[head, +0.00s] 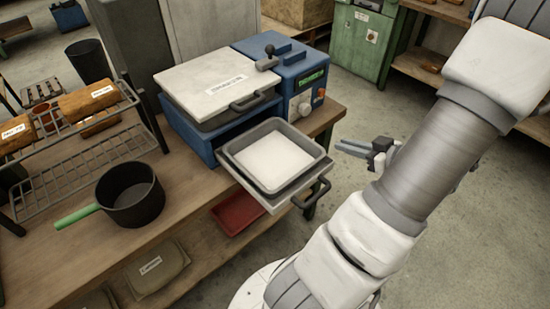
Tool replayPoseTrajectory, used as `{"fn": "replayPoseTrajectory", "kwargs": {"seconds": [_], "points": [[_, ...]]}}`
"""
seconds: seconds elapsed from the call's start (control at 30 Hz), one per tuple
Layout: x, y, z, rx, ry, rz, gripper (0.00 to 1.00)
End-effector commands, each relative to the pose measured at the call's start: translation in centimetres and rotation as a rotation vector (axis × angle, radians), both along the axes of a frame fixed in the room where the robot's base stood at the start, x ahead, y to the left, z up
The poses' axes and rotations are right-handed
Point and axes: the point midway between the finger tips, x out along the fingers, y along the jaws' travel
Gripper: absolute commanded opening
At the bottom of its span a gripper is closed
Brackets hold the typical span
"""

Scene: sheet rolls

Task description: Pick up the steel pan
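A grey rectangular metal pan (312,148) with a flat white layer inside sits on the pulled-out tray at the front of a blue machine. A dark round saucepan (131,205) with a green handle stands on the wooden bench to its left. The frame does not settle which of the two is called the steel pan. My gripper (343,147) is in the air just right of the tray, fingers pointing left toward the rectangular pan and apart from it. The fingers look small, and I cannot tell whether they are open. Nothing shows between them.
The blue machine (290,62) has a pale lid and a front handle (314,194) on its tray. A wire rack (90,165) with wrapped rolls (87,101) stands left on the bench (185,205). A red tray (238,214) lies below. The floor at right is clear.

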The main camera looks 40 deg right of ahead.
Motion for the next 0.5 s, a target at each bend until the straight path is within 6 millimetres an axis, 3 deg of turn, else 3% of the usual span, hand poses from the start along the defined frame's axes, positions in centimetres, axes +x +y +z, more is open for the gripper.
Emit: {"fn": "replayPoseTrajectory", "kwargs": {"seconds": [0.17,0.5], "points": [[0.3,0.7,-0.8,0.019,-0.021,0.020,0.15],[6.9,1.2,-3.6,0.020,-0.019,0.021,0.15]]}}
